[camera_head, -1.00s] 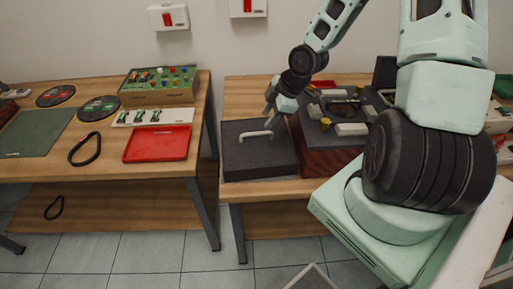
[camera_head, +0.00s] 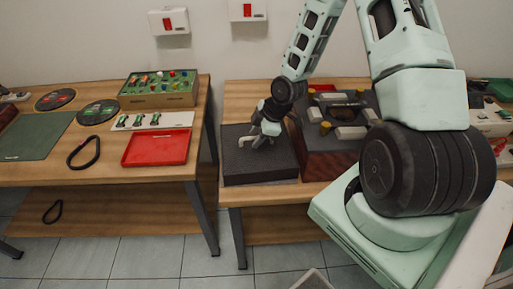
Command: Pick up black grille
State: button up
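A flat dark grey to black block (camera_head: 258,168) lies at the front left of the right-hand table. In this small view I cannot make out any grille pattern on it or be sure that it is the black grille. My gripper (camera_head: 254,141) points down over the back middle of the block, where a pale handle stood out earlier. My gripper now mostly hides that handle. Whether my fingers touch it, or are open or shut, is too small to tell.
A dark reddish box (camera_head: 322,160) with several pale and yellow pieces on it stands right beside the block. The left table holds a red tray (camera_head: 158,148), a green parts box (camera_head: 160,90) and a black loop (camera_head: 84,152). A gap separates the tables.

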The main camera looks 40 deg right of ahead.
grip_shut()
jog(key=shift+r, duration=0.1)
notch_tip(320, 180, up, 18)
jog(key=p, duration=0.3)
jog(key=shift+p, duration=0.3)
dwell(0.4)
